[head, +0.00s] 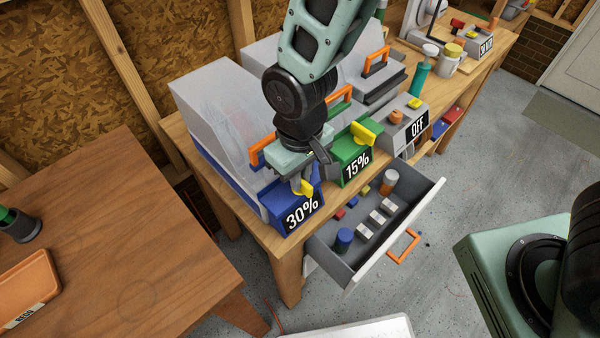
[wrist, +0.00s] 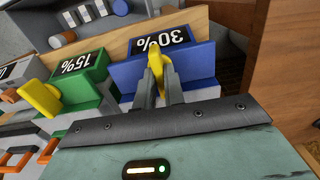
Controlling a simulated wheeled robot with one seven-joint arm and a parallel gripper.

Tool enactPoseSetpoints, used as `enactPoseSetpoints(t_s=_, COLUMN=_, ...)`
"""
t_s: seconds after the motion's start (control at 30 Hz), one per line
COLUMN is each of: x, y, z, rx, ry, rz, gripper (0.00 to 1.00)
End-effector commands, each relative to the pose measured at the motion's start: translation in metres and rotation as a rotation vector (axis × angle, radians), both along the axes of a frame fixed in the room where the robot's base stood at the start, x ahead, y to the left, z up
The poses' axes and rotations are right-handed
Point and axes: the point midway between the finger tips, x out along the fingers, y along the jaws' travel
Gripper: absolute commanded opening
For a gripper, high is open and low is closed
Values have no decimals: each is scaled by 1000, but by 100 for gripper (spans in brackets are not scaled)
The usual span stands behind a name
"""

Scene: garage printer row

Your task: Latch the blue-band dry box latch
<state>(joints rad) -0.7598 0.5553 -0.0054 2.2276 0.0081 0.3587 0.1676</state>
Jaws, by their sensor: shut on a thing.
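The blue-band dry box (head: 275,204) stands at the near end of the workbench. Its front reads 30%, and its blue front also shows in the wrist view (wrist: 199,66). Its yellow latch (head: 306,189) is at the top of the front, above the label; in the wrist view the latch (wrist: 155,64) stands between my fingers. My gripper (head: 303,179) reaches down over the box front and is shut on this latch. The fingers (wrist: 158,88) hide its lower part, and I cannot tell whether it is fastened.
The green-band box (head: 349,176), marked 15%, stands close beside it with its yellow latch (head: 363,132) sticking out. A grey box (head: 403,132) reads OFF. An open drawer (head: 345,268) with small parts juts out below. A brown table (head: 110,240) is at left.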

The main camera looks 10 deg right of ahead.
Motion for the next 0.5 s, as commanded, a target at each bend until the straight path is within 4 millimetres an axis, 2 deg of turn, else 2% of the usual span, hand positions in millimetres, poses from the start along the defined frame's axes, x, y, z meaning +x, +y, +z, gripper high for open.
enactPoseSetpoints(t_s=0.3, x=0, y=0, z=0, rx=0, ry=0, rz=-2, gripper=0)
enactPoseSetpoints(t_s=0.33, x=0, y=0, z=0, rx=0, ry=0, rz=-2, gripper=13)
enactPoseSetpoints(t_s=0.4, x=0, y=0, z=0, rx=0, ry=0, rz=-2, gripper=33)
enactPoseSetpoints(t_s=0.5, x=0, y=0, z=0, rx=0, ry=0, rz=-2, gripper=33)
